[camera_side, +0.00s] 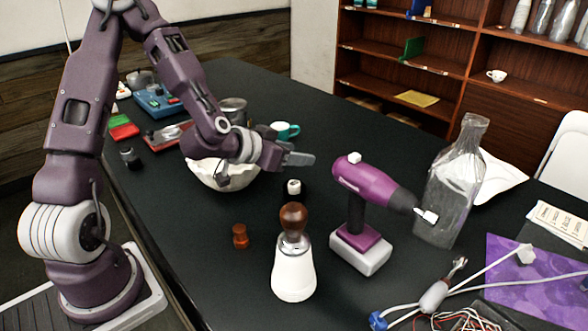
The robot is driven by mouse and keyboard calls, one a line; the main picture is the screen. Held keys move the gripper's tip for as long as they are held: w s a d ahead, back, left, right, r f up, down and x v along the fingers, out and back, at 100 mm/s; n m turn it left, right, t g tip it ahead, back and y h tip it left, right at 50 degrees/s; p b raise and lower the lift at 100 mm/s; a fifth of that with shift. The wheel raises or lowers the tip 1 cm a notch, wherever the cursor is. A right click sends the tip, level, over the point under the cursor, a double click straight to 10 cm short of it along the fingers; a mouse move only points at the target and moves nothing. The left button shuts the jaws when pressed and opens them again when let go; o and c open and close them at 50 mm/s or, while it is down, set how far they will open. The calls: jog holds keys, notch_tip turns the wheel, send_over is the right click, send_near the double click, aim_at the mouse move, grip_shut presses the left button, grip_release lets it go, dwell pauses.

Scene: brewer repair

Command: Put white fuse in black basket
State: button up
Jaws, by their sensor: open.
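A small white cylinder with a dark base (293,187), likely the white fuse, stands on the dark table right of the white bowl. My gripper (297,159) is above and behind it in the picture, apart from it. The gripper is open, seen edge-on, with nothing visible held between the fingers. Its second finger is hard to make out. I cannot pick out a black basket in this view.
The white bowl (228,180) is under my wrist. Cables (435,297) lie front right. A teal cup (287,130) stands behind.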

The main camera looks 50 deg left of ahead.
jog(key=shift+r, duration=0.65)
